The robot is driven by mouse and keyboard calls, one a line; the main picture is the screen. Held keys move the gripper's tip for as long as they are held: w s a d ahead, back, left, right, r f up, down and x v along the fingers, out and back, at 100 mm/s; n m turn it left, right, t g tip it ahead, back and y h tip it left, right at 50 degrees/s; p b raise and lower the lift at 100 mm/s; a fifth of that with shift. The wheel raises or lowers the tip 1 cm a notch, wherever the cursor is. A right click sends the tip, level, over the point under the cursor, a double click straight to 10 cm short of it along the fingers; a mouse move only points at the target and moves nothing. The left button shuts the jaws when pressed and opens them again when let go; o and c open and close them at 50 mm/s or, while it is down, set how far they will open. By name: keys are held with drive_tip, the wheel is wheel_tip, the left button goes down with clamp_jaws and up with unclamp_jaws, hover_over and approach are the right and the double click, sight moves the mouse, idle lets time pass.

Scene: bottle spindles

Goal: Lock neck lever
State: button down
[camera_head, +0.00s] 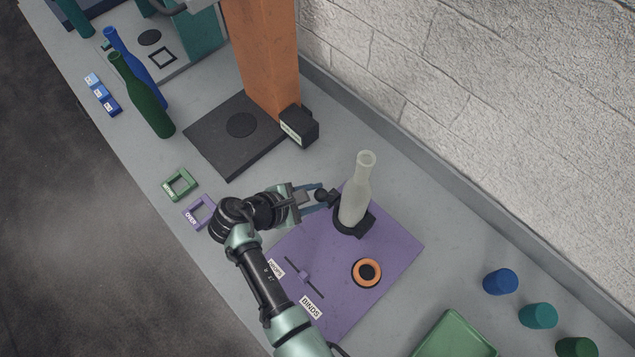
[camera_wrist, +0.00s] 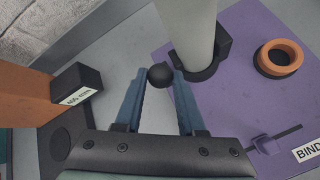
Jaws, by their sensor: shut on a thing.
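A pale translucent bottle (camera_head: 355,195) stands upright in a black holder (camera_head: 366,224) on the purple board (camera_head: 395,250). A black ball knob (camera_wrist: 160,75), which I take for the neck lever's end, sits beside the holder on its left. My gripper (camera_head: 318,198) is shut on this knob, with one blue finger on each side in the wrist view (camera_wrist: 161,78). The rest of the lever is hidden behind the fingers and knob. The bottle's lower part (camera_wrist: 190,35) and the holder (camera_wrist: 208,62) are just right of the fingertips in the wrist view.
An orange-and-black ring (camera_head: 367,272) and a slider with labels (camera_head: 304,277) are on the board. An orange column (camera_head: 262,60) with a black box (camera_head: 299,126) stands behind.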

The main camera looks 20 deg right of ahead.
drive_tip(key=shift+s+a+f, duration=0.1)
drive_tip(key=shift+s+f, duration=0.15)
drive_tip(key=shift+f, duration=0.1)
drive_tip(key=c, duration=0.8)
unclamp_jaws()
drive_tip(key=shift+c, duration=0.2)
drive_tip(key=o, duration=0.3)
drive_tip(key=shift+w, duration=0.15)
drive_tip(key=shift+o, duration=0.2)
drive_tip(key=shift+r, duration=0.1)
drive_tip(key=shift+r, duration=0.1)
drive_tip(key=b+v, duration=0.1)
drive_tip(key=v, duration=1.1)
drive_tip(key=shift+a+r+b, duration=0.3)
drive_tip(key=shift+b, duration=0.1)
